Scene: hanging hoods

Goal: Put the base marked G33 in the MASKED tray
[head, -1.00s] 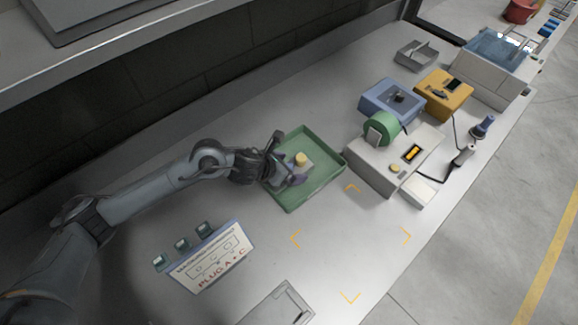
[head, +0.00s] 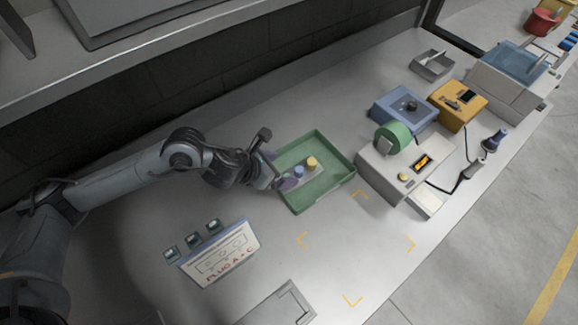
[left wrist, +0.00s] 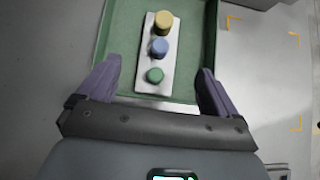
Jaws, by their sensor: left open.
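A pale grey base (head: 313,174) with a yellow plug (head: 311,162) and a blue plug (head: 299,171) lies in the green tray (head: 335,193). No G33 mark or MASKED label is readable. My left gripper (head: 279,174) is open at the tray's left side. In the left wrist view its purple fingers (left wrist: 159,70) stand apart on both sides of the base's near end, not touching it. My right gripper is not in view.
A sign (head: 222,255) reading PLUG A + C stands front left, with small dark green items behind it. A white device with a green reel (head: 393,138) stands right of the tray, blue and orange boxes (head: 458,105) behind. Yellow corner marks frame clear bench in front.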

